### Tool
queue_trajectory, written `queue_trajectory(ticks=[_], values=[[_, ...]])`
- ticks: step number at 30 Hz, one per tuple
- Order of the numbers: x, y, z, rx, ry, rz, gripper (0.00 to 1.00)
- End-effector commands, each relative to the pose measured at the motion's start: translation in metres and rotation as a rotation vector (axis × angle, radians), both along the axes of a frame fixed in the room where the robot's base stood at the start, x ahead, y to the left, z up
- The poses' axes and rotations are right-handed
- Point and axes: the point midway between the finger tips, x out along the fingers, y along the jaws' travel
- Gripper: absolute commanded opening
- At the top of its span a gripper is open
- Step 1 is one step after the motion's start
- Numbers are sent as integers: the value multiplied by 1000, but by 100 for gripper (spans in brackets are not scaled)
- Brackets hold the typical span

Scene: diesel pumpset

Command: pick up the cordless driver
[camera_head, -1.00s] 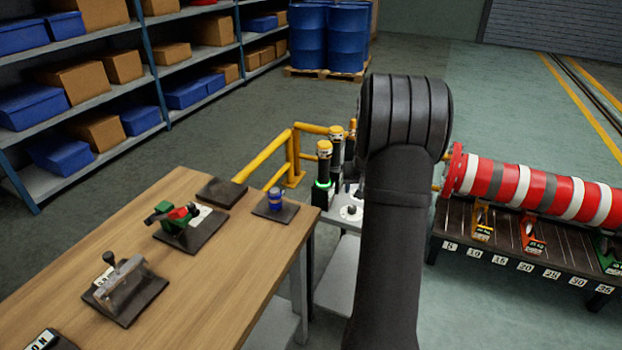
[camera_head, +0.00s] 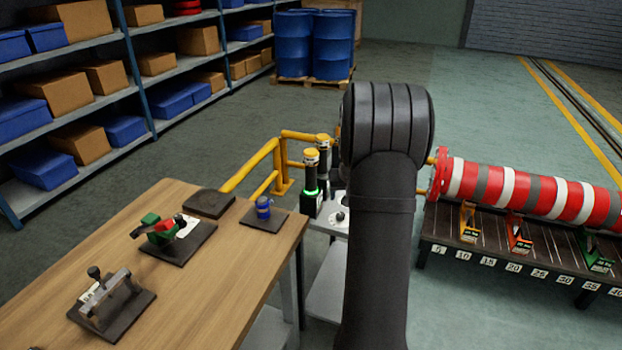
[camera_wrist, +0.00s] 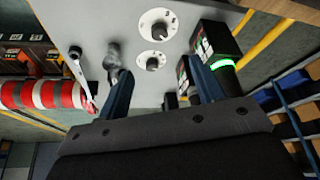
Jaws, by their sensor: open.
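An upright black tool (camera_head: 310,184) with a yellow top and a glowing green ring stands at the left end of a grey stand; it appears to be a cordless driver. A similar tool (camera_head: 323,146) without a visible glow stands behind it. In the wrist view, the black unit with the green ring (camera_wrist: 221,64) is at upper right, beside and partly behind my right finger. My gripper (camera_wrist: 160,72) is open, with nothing seen held between its fingers. In the head view, my arm hides the gripper and part of the stand.
The grey panel (camera_wrist: 135,22) with two white dials (camera_wrist: 155,22) lies in front of the fingers. A wooden table (camera_head: 215,285) with fixtures stands left of the stand. A yellow rail (camera_head: 250,165) runs behind. A red-striped cylinder (camera_head: 500,187) lies on a rack at right.

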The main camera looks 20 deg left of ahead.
Motion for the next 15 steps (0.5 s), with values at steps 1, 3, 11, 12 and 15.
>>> queue_trajectory(ticks=[1,3,11,12,15], values=[[-1,4,-2,6,-9,3,61],[0,15,-5,27,-40,4,61],[-3,82,-20,173,-290,-11,61],[-5,91,-21,194,-335,-18,61],[-11,108,-21,242,-444,-44,61]])
